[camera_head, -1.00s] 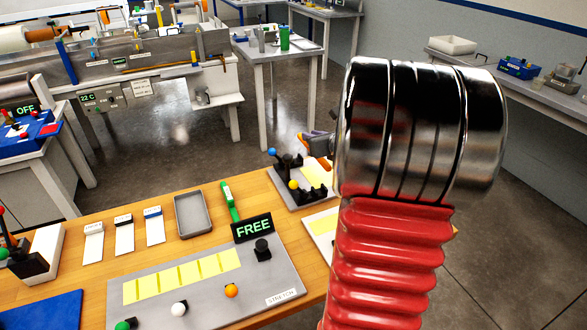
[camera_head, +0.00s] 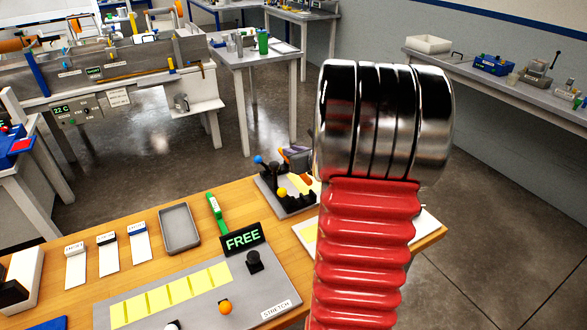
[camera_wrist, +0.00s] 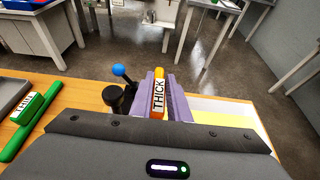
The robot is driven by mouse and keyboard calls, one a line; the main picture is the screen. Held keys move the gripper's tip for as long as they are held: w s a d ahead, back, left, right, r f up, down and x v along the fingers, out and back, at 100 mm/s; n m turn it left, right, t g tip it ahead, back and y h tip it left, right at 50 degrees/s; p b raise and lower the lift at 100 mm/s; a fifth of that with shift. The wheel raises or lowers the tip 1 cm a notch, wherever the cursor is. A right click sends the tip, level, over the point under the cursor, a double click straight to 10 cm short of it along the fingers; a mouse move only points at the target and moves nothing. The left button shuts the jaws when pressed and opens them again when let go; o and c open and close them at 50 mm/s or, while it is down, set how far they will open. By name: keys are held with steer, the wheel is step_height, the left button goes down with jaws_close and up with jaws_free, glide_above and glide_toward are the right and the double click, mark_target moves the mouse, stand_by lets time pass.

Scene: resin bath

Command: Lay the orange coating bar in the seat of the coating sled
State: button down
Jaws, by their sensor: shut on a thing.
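My gripper (camera_wrist: 160,90) has purple fingers, shut on the orange coating bar (camera_wrist: 158,74), which bears a white THICK label. In the head view my arm hides most of the gripper; an orange bit of the bar (camera_head: 282,153) shows beside a finger. The coating sled (camera_head: 272,199) appears to be the black fixture on a grey plate, with a blue knob and a yellow knob, at the bench's back edge. The bar appears above or just behind it; I cannot tell the gap. The sled's blue knob (camera_wrist: 118,70) shows left of my fingers; its seat is hidden in the wrist view.
A green labelled bar (camera_head: 215,212) lies left of the sled, beside a grey tray (camera_head: 180,229). A FREE sign (camera_head: 243,238) and black knob (camera_head: 254,262) stand on the grey STRETCH panel (camera_head: 190,308). A white board with yellow (camera_head: 305,232) lies right of the sled, partly behind my arm.

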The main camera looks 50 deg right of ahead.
steer(key=shift+f, duration=0.8)
steer(key=shift+f, duration=0.1)
steer(key=shift+f, duration=1.8)
steer(key=shift+f, duration=0.1)
steer(key=c, duration=1.7)
jaws_free()
steer(key=v, duration=1.2)
steer(key=shift+s, duration=0.1)
